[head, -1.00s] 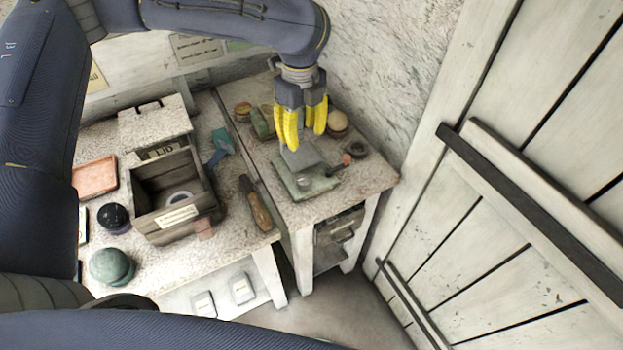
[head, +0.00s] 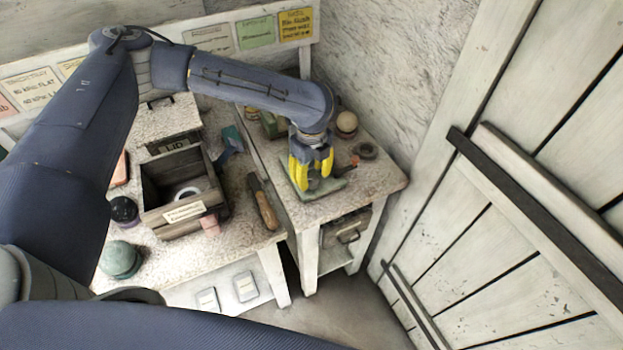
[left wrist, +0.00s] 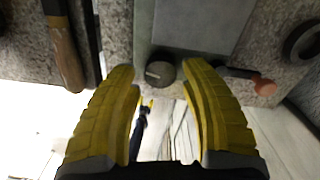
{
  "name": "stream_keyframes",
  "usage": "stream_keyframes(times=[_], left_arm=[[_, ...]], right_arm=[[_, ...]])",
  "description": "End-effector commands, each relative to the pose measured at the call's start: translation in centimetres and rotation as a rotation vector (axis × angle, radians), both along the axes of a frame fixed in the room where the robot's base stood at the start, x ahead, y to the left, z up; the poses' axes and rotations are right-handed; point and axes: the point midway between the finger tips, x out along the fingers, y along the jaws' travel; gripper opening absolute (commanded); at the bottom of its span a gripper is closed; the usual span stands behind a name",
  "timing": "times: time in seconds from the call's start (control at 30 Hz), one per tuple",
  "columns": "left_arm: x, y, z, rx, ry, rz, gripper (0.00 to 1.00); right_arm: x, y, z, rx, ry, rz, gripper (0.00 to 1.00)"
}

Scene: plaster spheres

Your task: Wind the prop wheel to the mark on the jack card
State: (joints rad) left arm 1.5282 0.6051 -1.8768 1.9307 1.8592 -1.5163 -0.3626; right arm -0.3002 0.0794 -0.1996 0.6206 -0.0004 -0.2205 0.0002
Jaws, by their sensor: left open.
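My left gripper (head: 311,178) points down over the green-grey jack device (head: 332,187) on the right-hand bench. Its yellow fingers are open. In the left wrist view, a small dark round wheel (left wrist: 160,73) with a light mark on its face sits between the fingertips (left wrist: 160,80), with gaps visible on both sides. I take it as the prop wheel. A grey plate (left wrist: 203,22) lies beyond it. A rod with a reddish knob (left wrist: 264,87) is at its right. The gripper covers much of the device in the head view. I cannot tell which card is the jack card.
A wooden-handled tool (head: 264,205) lies left of the device. An open wooden box (head: 180,220) stands on the left bench. Yellow (head: 296,24) and green (head: 256,32) cards hang behind.

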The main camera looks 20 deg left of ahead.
Motion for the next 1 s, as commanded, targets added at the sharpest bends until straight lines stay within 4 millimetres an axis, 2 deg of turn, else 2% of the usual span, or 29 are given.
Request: stream_keyframes(times=[0.23, 0.67, 1.0], left_arm=[[0.0, 0.0, -1.8, 0.0, 0.0, 0.0, 0.45], [0.0, 0.0, -2.1, 0.0, 0.0, -0.001, 0.46], [0.0, 0.0, -2.1, 0.001, -0.001, -0.001, 0.07]], right_arm=[[0.0, 0.0, 0.0, 0.0, 0.0, 0.0, 0.58], [0.0, 0.0, 0.0, 0.0, 0.0, 0.0, 0.58], [0.0, 0.0, 0.0, 0.0, 0.0, 0.0, 0.58]])
